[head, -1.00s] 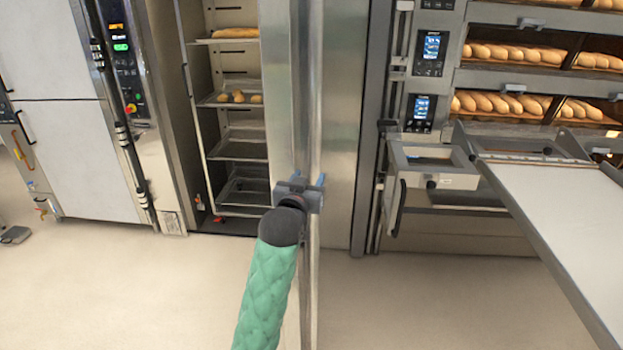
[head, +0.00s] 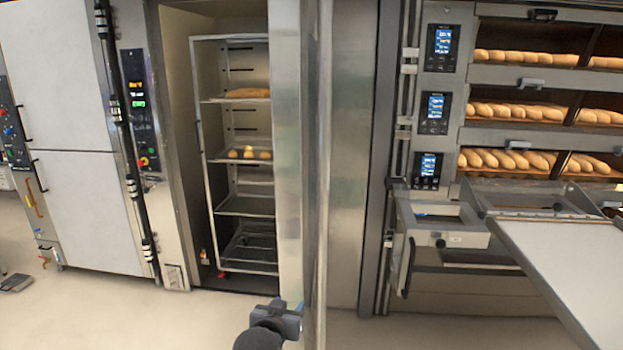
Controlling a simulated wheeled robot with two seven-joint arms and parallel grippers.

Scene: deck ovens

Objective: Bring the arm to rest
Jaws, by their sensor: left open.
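My left gripper (head: 288,308) shows at the bottom edge of the head view, left of centre. Its jaws are open, and I see nothing held in them. Only the dark wrist and the grey-blue gripper show; the rest of that arm is below the frame. It appears in front of the lower part of the open steel door (head: 343,150). I cannot tell how far apart they are. My right gripper is not in view.
A rack (head: 207,150) with trays of bread stands in the open cabinet at left. Deck ovens with loaves are at right, with a loading table (head: 570,265) jutting out below. Bare floor (head: 130,315) lies at lower left.

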